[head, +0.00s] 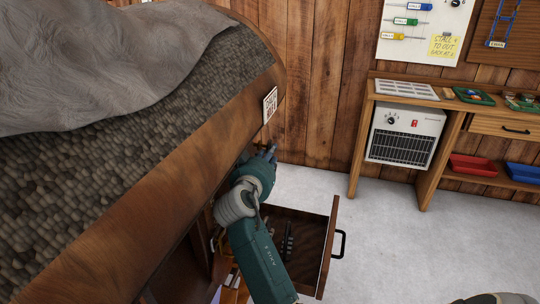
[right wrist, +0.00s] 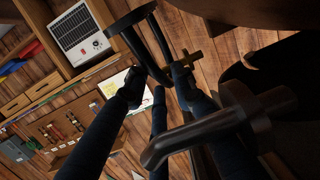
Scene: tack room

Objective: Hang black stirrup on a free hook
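My right gripper (head: 268,153) is beside the right end of the wooden saddle stand (head: 190,145), low against its side. In the right wrist view its dark fingers (right wrist: 157,88) close in around one end of a black metal loop, which looks like the black stirrup (right wrist: 130,19). The loop's broad bar points away from the fingertips. A dark peg with a round disc end, apparently a hook (right wrist: 205,130), crosses close in front of the fingers. A small brass cross-shaped piece (right wrist: 193,58) is near the fingertips. The stirrup is hidden in the head view. My left gripper is out of view.
A drawer (head: 328,245) stands open below my right arm, with dark items inside. A grey blanket (head: 90,60) covers part of the stand. A bench with a heater (head: 405,135) and red (head: 473,166) and blue trays is at right. Clear floor lies between.

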